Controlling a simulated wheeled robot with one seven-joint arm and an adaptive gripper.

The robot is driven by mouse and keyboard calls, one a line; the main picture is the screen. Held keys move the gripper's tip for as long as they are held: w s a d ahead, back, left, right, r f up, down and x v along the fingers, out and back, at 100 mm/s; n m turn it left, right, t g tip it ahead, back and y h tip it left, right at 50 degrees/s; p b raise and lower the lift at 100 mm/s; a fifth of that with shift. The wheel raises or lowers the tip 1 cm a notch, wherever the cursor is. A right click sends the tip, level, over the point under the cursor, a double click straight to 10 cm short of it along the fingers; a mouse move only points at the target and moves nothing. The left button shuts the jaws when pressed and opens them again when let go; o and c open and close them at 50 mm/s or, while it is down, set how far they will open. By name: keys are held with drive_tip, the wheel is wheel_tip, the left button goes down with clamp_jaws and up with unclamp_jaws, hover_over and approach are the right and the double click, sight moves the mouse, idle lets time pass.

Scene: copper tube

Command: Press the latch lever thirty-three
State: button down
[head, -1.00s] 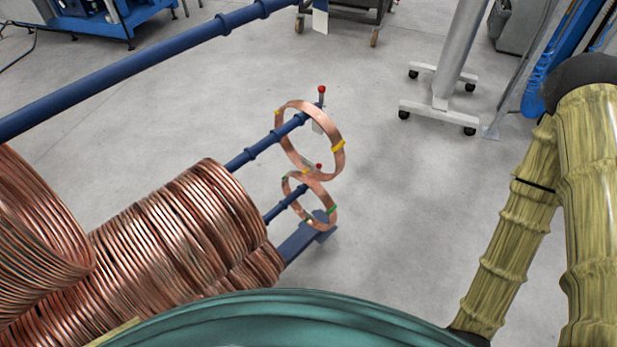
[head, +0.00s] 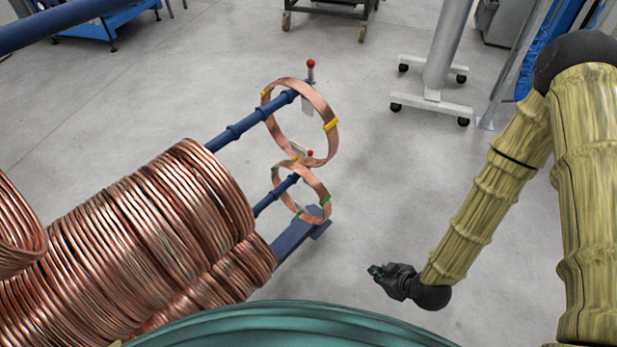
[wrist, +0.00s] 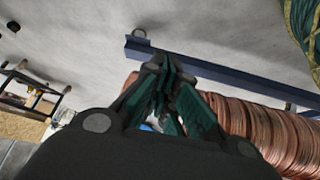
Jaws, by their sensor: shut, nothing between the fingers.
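Two latch levers with red knobs show in the head view. The upper red-knobbed lever (head: 311,72) stands upright at the end of the upper blue bar (head: 245,128). The lower red-knobbed lever (head: 309,154) is at the end of the lower bar (head: 270,199), partly behind the upper ring. I cannot read any number on them. My gripper (head: 376,270) is low and to the right of both levers, apart from them, over bare floor. In the wrist view my gripper (wrist: 160,68) is shut and empty, with dark green fingers together.
A copper ring with yellow tape (head: 329,105) hangs on the upper bar, and a ring with green tape (head: 319,185) on the lower bar. Large copper coils (head: 150,215) fill the left. A white wheeled stand (head: 437,100) stands behind. The floor between rack and arm is clear.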

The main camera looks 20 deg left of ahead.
drive_tip(key=w+a+f+n+t+y+b, duration=0.1)
drive_tip(key=w+a+n+y+b, duration=0.1)
drive_tip(key=w+a+n+b, duration=0.3)
drive_tip(key=n+t+y+b, duration=0.3)
drive_tip(key=n+y+b, duration=0.65)
drive_tip(key=n, duration=0.65)
approach(309, 171)
drive_tip(key=s+a+r, duration=0.1)
drive_tip(key=s+r, duration=0.2)
drive_tip(key=s, duration=0.1)
drive_tip(key=shift+h+b, duration=0.35)
drive_tip(key=shift+f, duration=0.1)
drive_tip(key=b+x, duration=0.2)
drive_tip(key=x, duration=0.7)
drive_tip(key=shift+a+f, duration=0.15)
drive_tip(key=shift+a, duration=0.05)
drive_tip(key=w, duration=0.2)
drive_tip(key=w+b, duration=0.1)
drive_tip(key=shift+d+r, duration=0.15)
drive_tip(key=shift+r, duration=0.15)
drive_tip(key=shift+w+r, duration=0.2)
drive_tip(key=shift+w, duration=0.4)
